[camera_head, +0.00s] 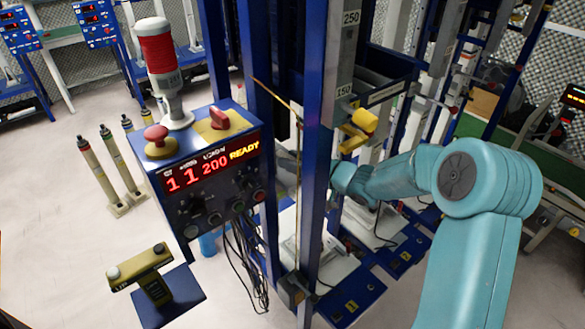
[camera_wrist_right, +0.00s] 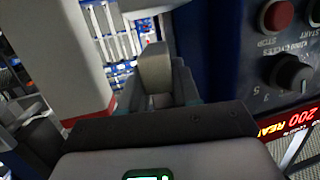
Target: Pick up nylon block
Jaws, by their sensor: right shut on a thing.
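My right arm is teal and reaches in from the right in the head view. Its wrist passes behind a blue upright post, so the right gripper is largely hidden there. In the right wrist view my right gripper (camera_wrist_right: 158,88) is shut on a grey-beige block, the nylon block (camera_wrist_right: 154,64). The block stands up between the fingers, and its lower part is hidden by them. I cannot make out the block in the head view. My left gripper is in neither view.
A blue control box (camera_head: 205,165) with a red READY display and a red signal lamp (camera_head: 158,55) stands left of the blue post (camera_head: 315,150). Black cables (camera_head: 245,265) hang below it.

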